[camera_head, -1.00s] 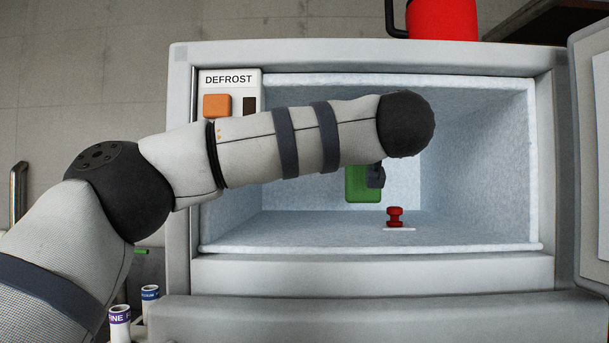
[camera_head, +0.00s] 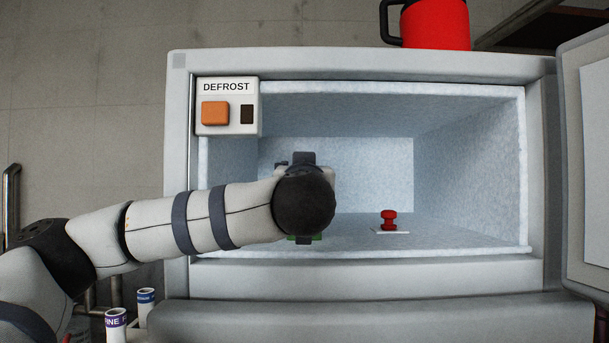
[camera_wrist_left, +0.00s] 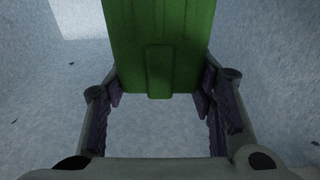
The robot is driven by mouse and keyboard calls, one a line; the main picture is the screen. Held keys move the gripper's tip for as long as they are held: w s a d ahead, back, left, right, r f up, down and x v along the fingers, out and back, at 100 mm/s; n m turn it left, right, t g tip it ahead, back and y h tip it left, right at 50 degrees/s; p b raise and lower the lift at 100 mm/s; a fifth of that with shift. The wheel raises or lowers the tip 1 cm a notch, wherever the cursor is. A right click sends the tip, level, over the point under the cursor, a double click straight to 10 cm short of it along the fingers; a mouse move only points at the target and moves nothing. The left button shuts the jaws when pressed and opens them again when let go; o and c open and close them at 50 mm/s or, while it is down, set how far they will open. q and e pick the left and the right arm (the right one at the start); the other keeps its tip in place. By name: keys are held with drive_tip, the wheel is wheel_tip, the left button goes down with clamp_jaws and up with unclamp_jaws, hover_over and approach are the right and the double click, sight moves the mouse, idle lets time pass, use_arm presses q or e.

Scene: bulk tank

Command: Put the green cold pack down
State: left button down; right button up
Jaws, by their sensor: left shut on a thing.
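The green cold pack (camera_wrist_left: 160,45) fills the upper middle of the left wrist view, between the two fingers of my left gripper (camera_wrist_left: 160,97). The gripper is shut on its near end. In the head view my left arm comes in from the left, and its wrist hides most of the gripper and pack. Only a thin green edge of the pack (camera_head: 305,238) shows below the wrist, inside the frosty freezer tank (camera_head: 470,160). I cannot tell whether the pack touches the tank floor. My right gripper is not in view.
A red knob (camera_head: 389,219) on a white plate stands on the tank floor to the right. A DEFROST box (camera_head: 227,117) with an orange button sits at the top left corner. A red jug (camera_head: 436,25) stands behind the rim. An open lid (camera_head: 587,150) is at right.

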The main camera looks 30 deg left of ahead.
use_arm(q)
drive_tip(key=c, duration=0.7)
unclamp_jaws()
drive_tip(key=v, duration=1.2)
drive_tip(key=shift+d+r, duration=0.1)
